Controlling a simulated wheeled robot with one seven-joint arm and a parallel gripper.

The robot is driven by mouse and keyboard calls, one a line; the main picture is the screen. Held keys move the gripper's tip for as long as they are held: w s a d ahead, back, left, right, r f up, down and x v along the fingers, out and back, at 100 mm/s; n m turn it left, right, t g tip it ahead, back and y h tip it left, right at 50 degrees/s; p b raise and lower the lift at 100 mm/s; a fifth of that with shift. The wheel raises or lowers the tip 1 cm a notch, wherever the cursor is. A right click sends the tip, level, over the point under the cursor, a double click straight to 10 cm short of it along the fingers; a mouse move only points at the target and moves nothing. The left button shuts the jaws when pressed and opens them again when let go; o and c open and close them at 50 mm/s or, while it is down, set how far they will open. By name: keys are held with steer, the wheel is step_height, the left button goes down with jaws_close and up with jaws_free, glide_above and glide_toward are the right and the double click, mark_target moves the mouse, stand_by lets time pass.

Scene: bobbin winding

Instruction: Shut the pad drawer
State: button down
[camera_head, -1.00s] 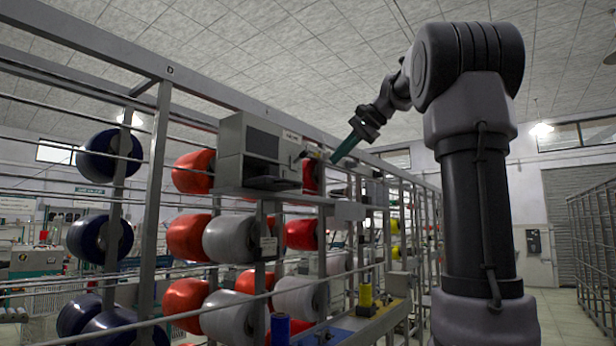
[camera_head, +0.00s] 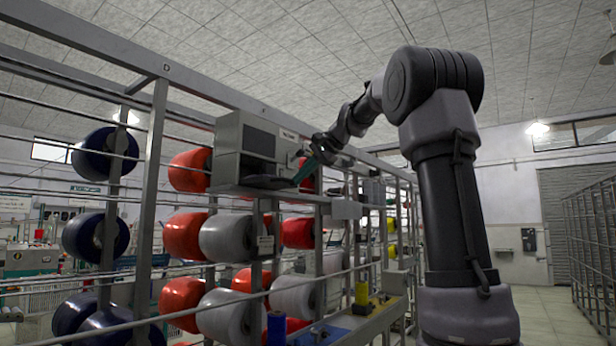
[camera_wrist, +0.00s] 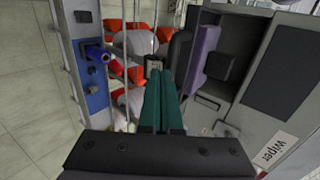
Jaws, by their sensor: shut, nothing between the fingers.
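The grey cabinet (camera_head: 228,158) stands on the rack, with a dark panel on the upper part of its face; it also shows turned sideways in the wrist view (camera_wrist: 246,85), with a "Wiper" label. A dark, rounded tray-like part, seemingly the pad drawer (camera_head: 266,183), sticks out at its lower front. In the wrist view this drawer (camera_wrist: 180,50) lies beside a purple pad (camera_wrist: 205,50) and a dark block. My gripper (camera_head: 302,178) has its teal fingers together, empty, at the cabinet's right end. The fingers (camera_wrist: 168,75) point along the drawer's outer side; contact cannot be told.
Red and grey yarn cones (camera_head: 228,237) fill the rack below and behind. Metal rails and posts (camera_head: 152,190) stand close to the cabinet. The floor at right is open.

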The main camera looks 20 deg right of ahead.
mark_target(276, 179)
steer(key=shift+w, duration=0.1)
steer(key=w+a, duration=0.4)
steer(key=w, duration=0.1)
steer(key=w+a, duration=0.2)
steer(key=w, duration=0.1)
steer(key=shift+r, duration=0.1)
stand_by(0.3)
